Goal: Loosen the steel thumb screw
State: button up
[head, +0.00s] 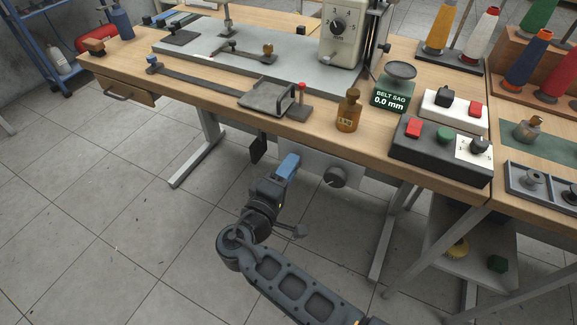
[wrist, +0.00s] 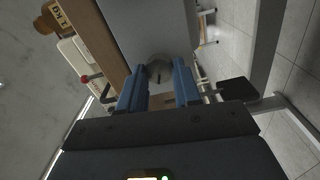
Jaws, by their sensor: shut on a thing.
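My gripper (head: 295,161) is just below the table's front edge, at the left part of a light grey box under the tabletop. In the wrist view its two blue fingers (wrist: 160,88) stand a small gap apart. A round grey metal head, which I take for the steel thumb screw (wrist: 160,66), shows between the fingertips, with a dark mark on it. The fingers are shut on it and cover its sides. In the head view the fingers hide it. A round grey dial knob (head: 335,178) sits on the box to the right of the fingers.
The wooden table (head: 205,107) is right above my gripper. A black pad (head: 258,149) hangs to its left. On the table stand a brown bottle (head: 348,112), a belt sag display (head: 390,97) reading 0.0 mm, and a button box (head: 440,155). The floor at left is clear.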

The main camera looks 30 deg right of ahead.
dwell(0.5)
jog(key=o, duration=1.1)
jog(key=shift+c, duration=0.2)
jog(key=shift+a, duration=0.1)
jog(key=v, duration=0.7)
jog(key=shift+s+a, duration=0.2)
jog(key=shift+s, duration=0.05)
